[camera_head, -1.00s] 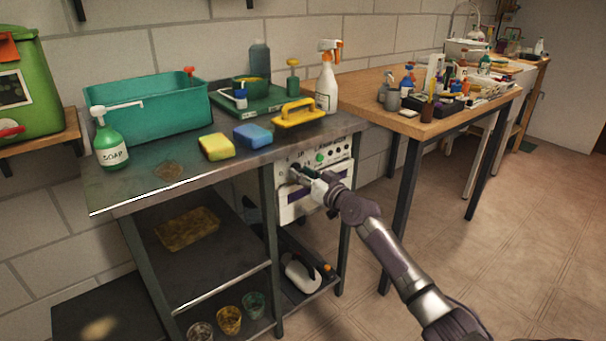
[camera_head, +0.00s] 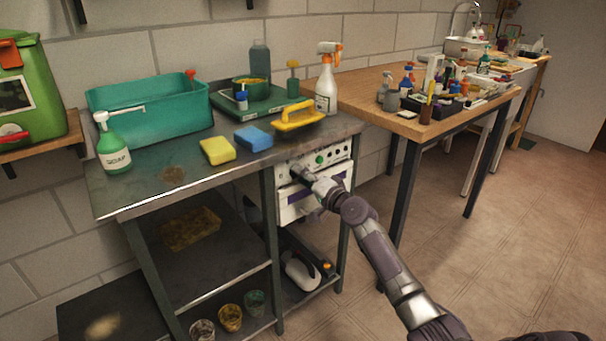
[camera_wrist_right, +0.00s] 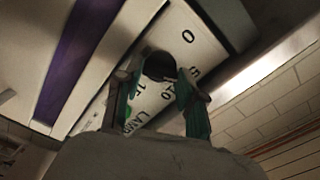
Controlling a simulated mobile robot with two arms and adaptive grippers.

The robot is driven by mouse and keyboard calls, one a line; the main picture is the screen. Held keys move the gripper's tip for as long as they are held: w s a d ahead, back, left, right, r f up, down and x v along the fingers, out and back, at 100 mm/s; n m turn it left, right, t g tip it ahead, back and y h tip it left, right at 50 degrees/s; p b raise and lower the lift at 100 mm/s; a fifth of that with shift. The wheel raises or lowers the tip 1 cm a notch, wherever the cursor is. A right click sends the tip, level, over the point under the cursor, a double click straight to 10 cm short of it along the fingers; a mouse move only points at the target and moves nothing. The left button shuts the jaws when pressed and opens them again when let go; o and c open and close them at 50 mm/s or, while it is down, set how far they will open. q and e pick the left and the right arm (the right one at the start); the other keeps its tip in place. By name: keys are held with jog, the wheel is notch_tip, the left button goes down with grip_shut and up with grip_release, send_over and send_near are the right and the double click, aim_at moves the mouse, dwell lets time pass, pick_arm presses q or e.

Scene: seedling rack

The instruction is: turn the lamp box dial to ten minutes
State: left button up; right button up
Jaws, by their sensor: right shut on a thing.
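The white lamp box (camera_head: 341,168) stands under the steel bench top, its front panel carrying knobs and a green button. My right gripper (camera_head: 298,172) reaches the upper left of that panel. In the right wrist view my right gripper (camera_wrist_right: 160,76) is shut on the dark round dial (camera_wrist_right: 159,64), with a green-padded finger on each side. Printed marks 0, 5, 10 and 15 run around the dial, with the word LAMP below. The dial's pointer is too dark to read. In the head view my gripper mostly hides the dial. My left gripper is not in view.
The bench top holds a yellow sponge (camera_head: 217,150), a blue sponge (camera_head: 253,137), a yellow-handled tool (camera_head: 299,116), a soap bottle (camera_head: 113,149) and a teal bin (camera_head: 150,120). Bench legs flank the box. The floor in front is open.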

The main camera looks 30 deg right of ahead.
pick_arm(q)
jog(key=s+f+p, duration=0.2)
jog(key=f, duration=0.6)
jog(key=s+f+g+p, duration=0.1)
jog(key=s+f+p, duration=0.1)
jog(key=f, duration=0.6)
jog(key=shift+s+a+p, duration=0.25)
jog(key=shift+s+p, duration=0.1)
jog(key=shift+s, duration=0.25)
pick_arm(e)
jog(key=shift+f+m, duration=0.1)
jog(key=shift+m, duration=5.5)
jog(key=o, duration=1.1)
jog(key=shift+o, duration=0.2)
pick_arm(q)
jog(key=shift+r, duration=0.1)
pick_arm(e)
jog(key=s, duration=1.2)
jog(key=shift+d, duration=0.45)
